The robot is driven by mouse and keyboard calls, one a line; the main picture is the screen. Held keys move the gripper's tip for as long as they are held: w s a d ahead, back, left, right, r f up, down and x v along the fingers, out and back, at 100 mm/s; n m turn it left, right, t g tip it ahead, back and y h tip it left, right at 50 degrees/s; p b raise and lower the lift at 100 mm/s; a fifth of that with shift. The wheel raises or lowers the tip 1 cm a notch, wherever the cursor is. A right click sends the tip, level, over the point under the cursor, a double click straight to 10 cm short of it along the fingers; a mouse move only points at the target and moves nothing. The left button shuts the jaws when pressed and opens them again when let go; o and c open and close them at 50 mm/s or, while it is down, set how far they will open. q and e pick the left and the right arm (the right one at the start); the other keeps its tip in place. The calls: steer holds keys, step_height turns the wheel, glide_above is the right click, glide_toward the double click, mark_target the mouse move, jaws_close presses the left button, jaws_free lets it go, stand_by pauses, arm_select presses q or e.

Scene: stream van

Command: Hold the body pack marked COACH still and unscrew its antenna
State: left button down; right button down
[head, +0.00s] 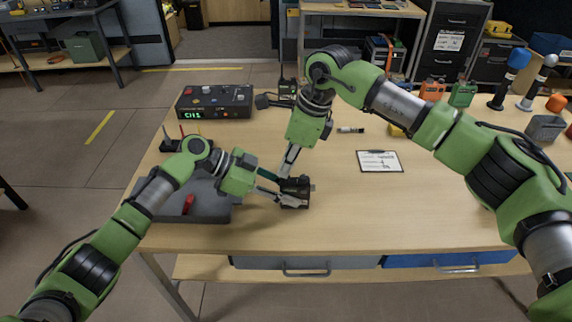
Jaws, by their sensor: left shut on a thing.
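A small black body pack (299,187) is on the wooden table near its front middle. No COACH marking is legible at this size. My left gripper (284,197) reaches in from the left and is shut on the pack. My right gripper (289,168) comes down from above, with its fingertips close to the top of the pack. I cannot tell whether its fingers touch the pack or hold the antenna. A short stub shows at the pack's right end. The antenna is not clearly visible, and my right gripper's fingers may hide it.
A dark grey tray (205,217) with a red item lies at left. A black box with a green display (214,101) stands behind. A clipboard (379,161) and a marker (350,130) lie to the right. Orange (432,91) and green (463,95) packs and microphones (512,68) stand back right.

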steer(key=shift+n, duration=0.3)
steer(key=n+g, duration=0.1)
steer(key=n, duration=0.3)
stand_by(0.3)
steer(key=c, duration=2.4)
jaws_free()
steer(key=shift+o, duration=0.2)
